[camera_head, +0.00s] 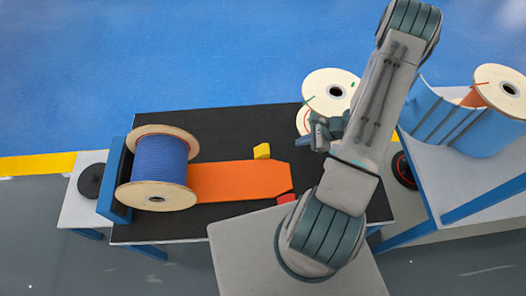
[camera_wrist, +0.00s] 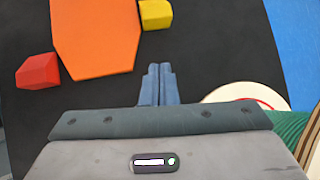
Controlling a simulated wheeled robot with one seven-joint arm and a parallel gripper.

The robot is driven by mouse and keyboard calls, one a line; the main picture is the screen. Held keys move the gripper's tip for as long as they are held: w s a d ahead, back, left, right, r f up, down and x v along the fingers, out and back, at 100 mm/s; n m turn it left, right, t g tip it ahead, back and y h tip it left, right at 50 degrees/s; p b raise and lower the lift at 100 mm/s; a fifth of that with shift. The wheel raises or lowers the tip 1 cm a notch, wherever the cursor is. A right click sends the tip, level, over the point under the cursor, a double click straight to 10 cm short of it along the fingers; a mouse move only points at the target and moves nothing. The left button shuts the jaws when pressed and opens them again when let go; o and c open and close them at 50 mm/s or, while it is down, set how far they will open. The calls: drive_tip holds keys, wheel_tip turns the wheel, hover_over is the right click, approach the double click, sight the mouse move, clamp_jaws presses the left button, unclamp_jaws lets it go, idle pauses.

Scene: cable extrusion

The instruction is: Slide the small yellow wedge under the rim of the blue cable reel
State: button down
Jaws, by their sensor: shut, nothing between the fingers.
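The blue cable reel (camera_head: 160,160) lies on its side on the left of the black table, between two pale wooden flanges. The small yellow wedge (camera_head: 262,151) sits on the table by the upper edge of the orange sheet, right of the reel and apart from it. In the wrist view the yellow wedge (camera_wrist: 155,14) is at the top, beside the sheet. My gripper (camera_head: 318,133) is over the right part of the table, to the right of the yellow wedge. In the wrist view its fingers (camera_wrist: 157,72) are together and empty, apart from the wedge.
An orange sheet (camera_head: 235,181) lies flat from the reel toward the table's middle. A red block (camera_wrist: 38,71) sits by its other edge. A blue panel (camera_head: 115,180) stands left of the reel. Another reel (camera_head: 332,90) is behind my arm; a blue bin (camera_head: 465,125) stands right.

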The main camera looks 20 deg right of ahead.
drive_tip(key=b+x, duration=0.5)
drive_tip(key=x, duration=0.4)
drive_tip(key=shift+f+b, duration=0.2)
drive_tip(key=shift+b, duration=0.15)
drive_tip(key=shift+b+x, duration=1)
drive_tip(key=shift+b, duration=0.05)
drive_tip(key=shift+w+a+r, duration=0.1)
drive_tip(key=shift+w+a, duration=0.05)
drive_tip(key=shift+a, duration=0.1)
drive_tip(key=shift+w+a+b, duration=0.4)
drive_tip(key=shift+a+b, duration=0.95)
drive_tip(key=shift+a, duration=0.6)
drive_tip(key=shift+w+a+b, duration=0.35)
drive_tip(key=shift+a+b, duration=1.05)
drive_tip(key=shift+a, duration=0.5)
drive_tip(key=shift+w+a+b, duration=0.4)
drive_tip(key=shift+a+b, duration=0.95)
drive_tip(key=shift+a, duration=0.6)
drive_tip(key=shift+a, duration=0.1)
